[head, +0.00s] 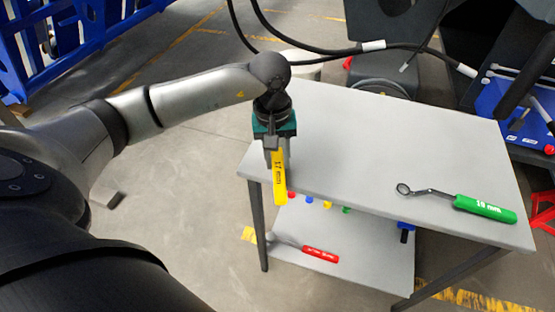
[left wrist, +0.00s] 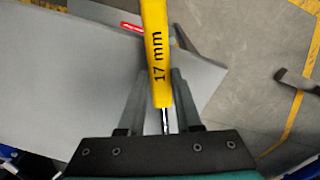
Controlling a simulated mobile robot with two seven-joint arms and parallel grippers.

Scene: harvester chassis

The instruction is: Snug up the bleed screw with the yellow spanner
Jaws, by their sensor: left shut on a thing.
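The yellow spanner (head: 279,178) has a yellow handle marked 17 mm. My left gripper (head: 275,150) is shut on it and holds it above the left edge of the grey table, with the handle hanging down in the head view. In the left wrist view the yellow spanner (left wrist: 156,55) runs between the two fingers of my left gripper (left wrist: 153,100), which sit near the metal shank below the handle. Its jaw end is hidden. I cannot make out the bleed screw in either view. My right gripper is not in view.
A green-handled 19 mm spanner (head: 485,208) lies on the grey table top (head: 370,150). A red-handled tool (head: 320,254) lies on the lower shelf (head: 350,265). Black hoses (head: 320,50) cross behind the table. A blue tray (head: 520,125) with tools stands at the right. Floor at the left is open.

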